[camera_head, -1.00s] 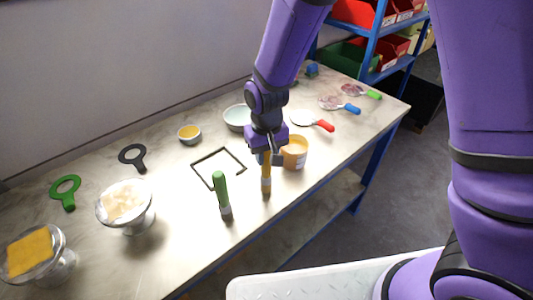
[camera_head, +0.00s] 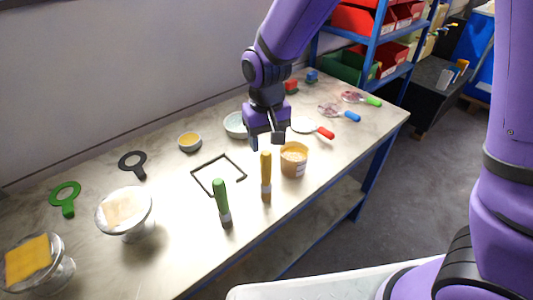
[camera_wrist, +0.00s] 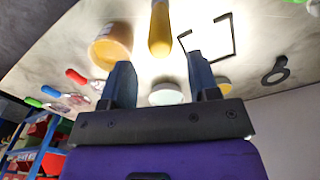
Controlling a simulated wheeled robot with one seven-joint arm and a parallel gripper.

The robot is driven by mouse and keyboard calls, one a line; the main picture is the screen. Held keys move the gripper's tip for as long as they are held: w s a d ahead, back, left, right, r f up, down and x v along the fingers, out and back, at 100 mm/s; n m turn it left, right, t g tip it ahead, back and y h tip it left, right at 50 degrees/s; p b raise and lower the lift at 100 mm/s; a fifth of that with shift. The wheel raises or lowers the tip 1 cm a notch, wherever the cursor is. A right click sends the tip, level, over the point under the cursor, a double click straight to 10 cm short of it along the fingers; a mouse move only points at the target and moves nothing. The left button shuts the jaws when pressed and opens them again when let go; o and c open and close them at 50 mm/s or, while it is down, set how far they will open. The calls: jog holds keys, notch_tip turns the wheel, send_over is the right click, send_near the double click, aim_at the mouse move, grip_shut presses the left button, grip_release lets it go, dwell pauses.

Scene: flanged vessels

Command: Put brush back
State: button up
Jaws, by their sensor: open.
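A brush with a yellow-orange handle (camera_head: 266,170) stands upright on the table (camera_head: 190,235), its lower end down on the tabletop. A second brush with a green handle (camera_head: 220,195) stands upright to its left, near the front edge. My gripper (camera_head: 267,143) is open and empty, above and behind the yellow-handled brush. In the wrist view, the yellow handle (camera_wrist: 160,28) lies beyond the gap between the two fingertips (camera_wrist: 158,62), apart from them. An orange-filled tub (camera_head: 293,160) stands just right of the yellow-handled brush.
Bowls (camera_head: 237,125), glass vessels (camera_head: 125,213), ring-headed tools (camera_head: 66,196) and colour-handled paddles (camera_head: 325,132) stand or lie around. A blue shelf with bins (camera_head: 355,45) stands at the back right.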

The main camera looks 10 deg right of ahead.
notch_tip(320, 180, up, 4)
jog(key=shift+r, duration=0.2)
jog(key=shift+d+r, duration=0.3)
jog(key=s+d+r+m+t+y, duration=0.1)
jog(key=s+d+r+t, duration=0.1)
jog(key=s+d+r, duration=0.5)
jog(key=s+d+r+m+t, duration=0.1)
jog(key=s+d+r, duration=0.2)
jog(key=d+r, duration=0.75)
jog(key=s+d+m+t+h, duration=0.1)
jog(key=s+d+t, duration=0.1)
jog(key=s+d, duration=0.4)
jog(key=shift+s+d, duration=0.2)
jog(key=shift+s, duration=1)
